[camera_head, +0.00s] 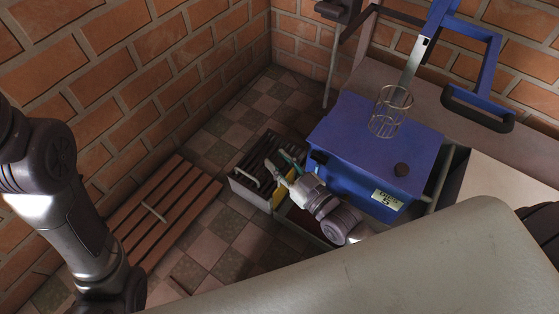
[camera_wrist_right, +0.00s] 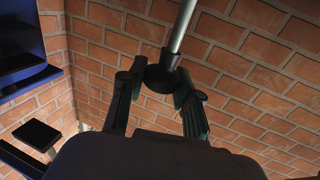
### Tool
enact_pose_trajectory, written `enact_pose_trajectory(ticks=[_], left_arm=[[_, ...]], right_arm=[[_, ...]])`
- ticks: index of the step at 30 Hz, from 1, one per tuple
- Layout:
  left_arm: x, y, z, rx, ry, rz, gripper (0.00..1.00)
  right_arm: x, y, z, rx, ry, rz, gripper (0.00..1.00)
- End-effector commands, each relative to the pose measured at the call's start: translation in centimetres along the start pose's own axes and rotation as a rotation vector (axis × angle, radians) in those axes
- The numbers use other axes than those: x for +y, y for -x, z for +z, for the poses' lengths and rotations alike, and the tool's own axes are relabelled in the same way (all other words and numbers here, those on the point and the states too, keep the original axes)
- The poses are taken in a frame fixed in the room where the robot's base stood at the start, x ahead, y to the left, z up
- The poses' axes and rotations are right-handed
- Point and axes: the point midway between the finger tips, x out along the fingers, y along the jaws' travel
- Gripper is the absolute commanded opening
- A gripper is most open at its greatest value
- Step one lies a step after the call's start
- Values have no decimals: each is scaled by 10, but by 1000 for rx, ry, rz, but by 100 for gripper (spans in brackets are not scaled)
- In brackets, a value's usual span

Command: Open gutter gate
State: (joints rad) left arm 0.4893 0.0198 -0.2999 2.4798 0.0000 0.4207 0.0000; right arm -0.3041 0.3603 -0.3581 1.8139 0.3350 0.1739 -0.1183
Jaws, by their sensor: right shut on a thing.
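My right gripper (camera_head: 283,168) is low beside the blue machine, over a grey slatted box on the floor. In the right wrist view its two dark fingers (camera_wrist_right: 158,88) are closed around a dark knob (camera_wrist_right: 161,73) at the end of a straight metal rod (camera_wrist_right: 181,28). I take this knob and rod to be the gate's handle, but the gate itself cannot be clearly made out. In the head view the knob is too small and covered to tell apart. My left arm shows at the left; its gripper is out of the picture.
A wooden slatted pallet (camera_head: 185,191) lies on the tiled floor. Brick walls close the corner.

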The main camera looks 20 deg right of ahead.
Motion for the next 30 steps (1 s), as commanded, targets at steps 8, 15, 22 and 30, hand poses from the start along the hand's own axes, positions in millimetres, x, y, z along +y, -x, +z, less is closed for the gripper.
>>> enact_pose_trajectory(ticks=[8,15,22,30], left_arm=[[0,0,0,0,0,0,40],[0,0,0,1,0,1,40],[0,0,0,1,0,1,40],[0,0,0,1,0,1,40]], right_arm=[[0,0,0,2,0,0,59],[0,0,0,0,0,0,59],[0,20,2,-3,1,0,59],[-1,79,2,-6,0,-2,59]])
